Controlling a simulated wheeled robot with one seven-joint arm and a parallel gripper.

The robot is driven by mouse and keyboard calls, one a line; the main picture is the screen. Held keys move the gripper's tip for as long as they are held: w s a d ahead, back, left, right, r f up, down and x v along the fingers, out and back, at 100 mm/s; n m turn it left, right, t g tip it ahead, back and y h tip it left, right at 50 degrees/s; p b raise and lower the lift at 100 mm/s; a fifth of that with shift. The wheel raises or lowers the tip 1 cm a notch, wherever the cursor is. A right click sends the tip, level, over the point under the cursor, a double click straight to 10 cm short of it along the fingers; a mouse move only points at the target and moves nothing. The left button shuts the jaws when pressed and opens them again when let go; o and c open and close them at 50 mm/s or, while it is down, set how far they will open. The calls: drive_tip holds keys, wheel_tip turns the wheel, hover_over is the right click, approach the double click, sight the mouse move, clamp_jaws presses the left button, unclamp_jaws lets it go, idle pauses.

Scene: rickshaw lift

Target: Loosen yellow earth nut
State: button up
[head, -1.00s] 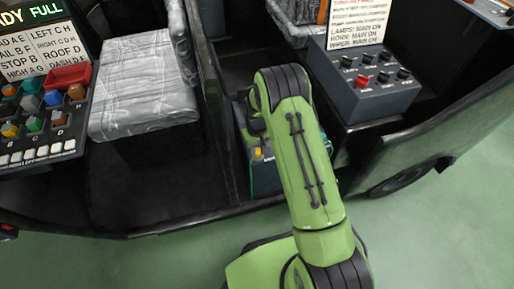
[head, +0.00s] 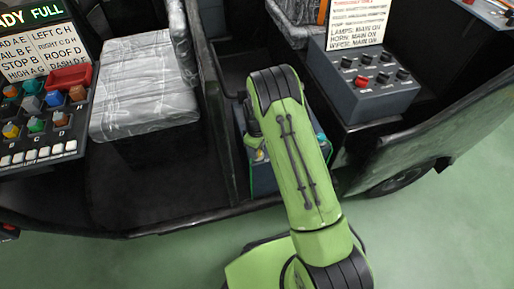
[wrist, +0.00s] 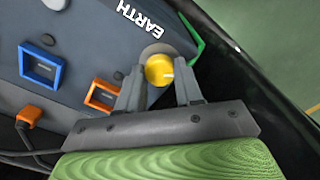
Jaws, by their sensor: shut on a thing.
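The yellow earth nut (wrist: 159,70) sits on a pale round base on a dark grey panel (wrist: 75,42), beside the white word EARTH, in the wrist view. My gripper (wrist: 160,88) has one finger on each side of the nut and is shut on it. The nut's near side lies between the fingers, and a small pale mark shows on its face. In the head view my green arm reaches down over the unit (head: 262,178) in the vehicle, and the gripper itself is hidden behind the arm.
In the wrist view, a blue square frame (wrist: 42,66), an orange square frame (wrist: 103,95) and an orange plug (wrist: 30,116) with a dark cable are left of the nut. A dark body edge (wrist: 240,62) runs close on the right. A switch box (head: 365,85) stands right of my arm.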

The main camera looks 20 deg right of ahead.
drive_tip(key=n, duration=0.6)
drive_tip(key=n+p, duration=0.1)
drive_tip(key=n, duration=0.5)
drive_tip(key=shift+n, duration=0.4)
idle(0.3)
drive_tip(key=o, duration=1)
drive_tip(key=shift+o, duration=0.2)
wheel_tip(320, 180, up, 16)
drive_tip(key=p, duration=0.5)
drive_tip(key=shift+f, duration=0.15)
